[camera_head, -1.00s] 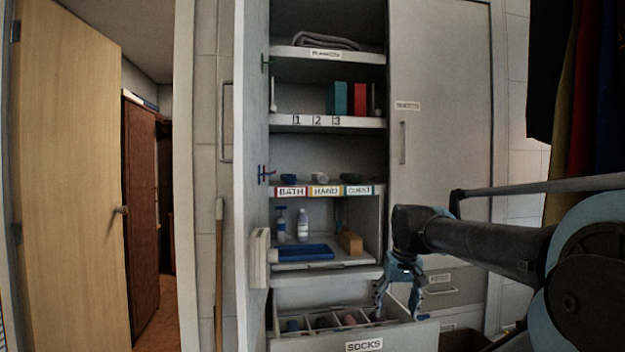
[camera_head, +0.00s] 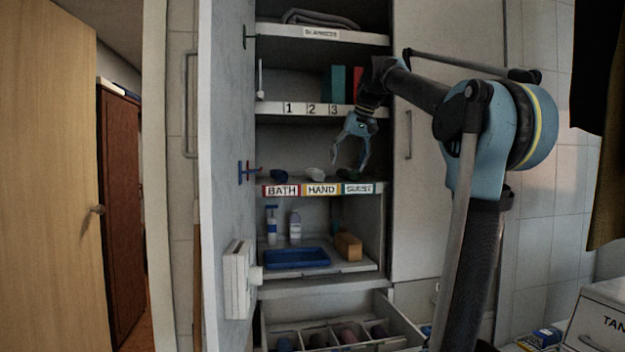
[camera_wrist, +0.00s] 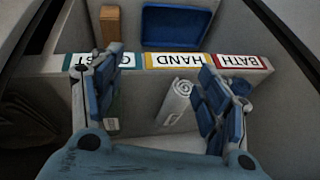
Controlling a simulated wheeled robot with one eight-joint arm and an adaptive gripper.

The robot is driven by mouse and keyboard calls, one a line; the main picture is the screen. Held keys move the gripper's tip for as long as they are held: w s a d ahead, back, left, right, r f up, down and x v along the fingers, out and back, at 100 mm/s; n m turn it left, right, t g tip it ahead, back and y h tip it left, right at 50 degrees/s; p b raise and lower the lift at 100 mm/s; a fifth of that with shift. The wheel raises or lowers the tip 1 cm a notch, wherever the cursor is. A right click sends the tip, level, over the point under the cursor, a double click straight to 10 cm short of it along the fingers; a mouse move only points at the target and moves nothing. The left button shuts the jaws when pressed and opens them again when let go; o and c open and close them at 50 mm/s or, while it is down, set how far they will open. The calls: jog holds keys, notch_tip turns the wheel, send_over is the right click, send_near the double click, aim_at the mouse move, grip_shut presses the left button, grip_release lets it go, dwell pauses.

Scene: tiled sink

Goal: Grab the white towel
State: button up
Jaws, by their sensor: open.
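The white towel (camera_head: 315,174) is a small roll on the shelf above the HAND label. In the wrist view the rolled white towel (camera_wrist: 175,102) lies between my spread fingers, nearer the right one. My gripper (camera_head: 349,164) is open, pointing down over the same shelf, and looks slightly right of the white towel in the head view. My gripper (camera_wrist: 152,68) holds nothing in the wrist view. A dark blue roll (camera_head: 279,175) sits above the BATH label. A dark green roll (camera_head: 345,174) sits above the GUEST label, partly by my fingers.
The shelf with labels 1, 2, 3 (camera_head: 290,108) is close above my gripper. An open cabinet door (camera_head: 225,150) stands left. Below are a blue tray (camera_head: 296,258), bottles (camera_head: 295,226), a wooden block (camera_head: 348,246) and an open divided drawer (camera_head: 350,340).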

send_near(319, 171)
jog(key=w+f, duration=0.1)
jog(key=w+a+f, duration=0.1)
jog(key=f, duration=0.1)
jog(key=w+f, duration=0.1)
jog(key=shift+w+a+f, duration=0.2)
jog(key=shift+w+a, duration=0.1)
jog(key=shift+a, duration=0.05)
jog(key=shift+x, duration=2.55)
jog(key=c, duration=1.2)
